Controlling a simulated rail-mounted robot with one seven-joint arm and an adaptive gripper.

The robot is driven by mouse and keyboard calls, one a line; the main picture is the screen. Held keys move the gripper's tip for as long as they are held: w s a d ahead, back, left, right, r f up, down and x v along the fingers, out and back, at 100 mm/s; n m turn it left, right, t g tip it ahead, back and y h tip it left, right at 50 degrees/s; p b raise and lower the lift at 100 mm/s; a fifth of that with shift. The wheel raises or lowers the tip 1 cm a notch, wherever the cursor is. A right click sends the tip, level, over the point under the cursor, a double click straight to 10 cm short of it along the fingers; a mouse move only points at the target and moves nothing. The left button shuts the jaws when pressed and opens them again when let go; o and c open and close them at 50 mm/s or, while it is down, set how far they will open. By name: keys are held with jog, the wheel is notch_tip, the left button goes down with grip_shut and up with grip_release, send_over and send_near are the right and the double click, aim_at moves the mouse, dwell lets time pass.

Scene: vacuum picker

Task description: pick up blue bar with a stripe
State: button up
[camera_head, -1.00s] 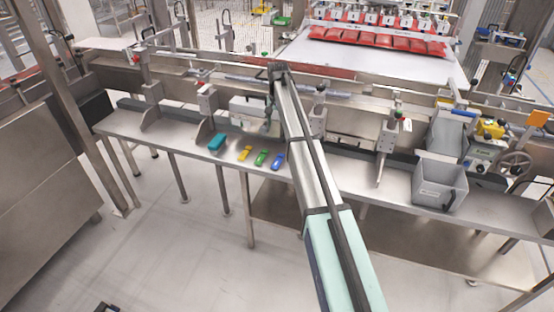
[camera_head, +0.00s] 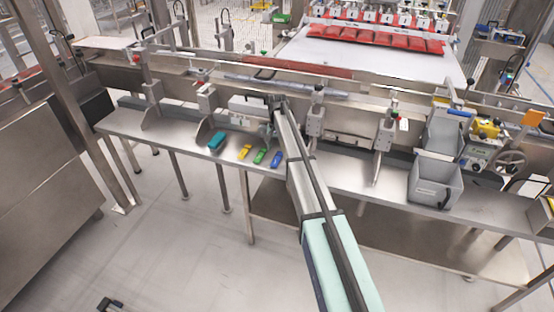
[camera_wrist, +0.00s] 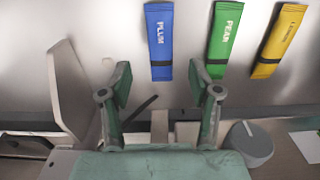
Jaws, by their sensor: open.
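The blue bar (camera_head: 277,159) with a dark stripe lies on the steel shelf, rightmost in the row of small coloured bars. In the wrist view the blue bar (camera_wrist: 159,41) reads "PLUM" and has a dark band near its lower end. My gripper (camera_wrist: 164,78) is open and empty. In the wrist view its fingertips are below the blue bar, one to each side of the bar's line, and do not touch it. In the head view my gripper (camera_head: 272,122) is small and partly hidden by my arm, behind the bars.
A green bar (camera_wrist: 226,38) marked "PEAR" and a yellow bar (camera_wrist: 278,41) lie beside the blue one. A teal block (camera_head: 217,140) is farther left. A grey bin (camera_head: 436,182) stands at the right. Machine brackets and a rail (camera_head: 345,137) run behind the shelf.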

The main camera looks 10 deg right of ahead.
aim_at(277, 158)
notch_tip(277, 158, down, 5)
jog(key=shift+w+p, duration=0.1)
jog(key=shift+p, duration=0.65)
jog(key=c, duration=1.2)
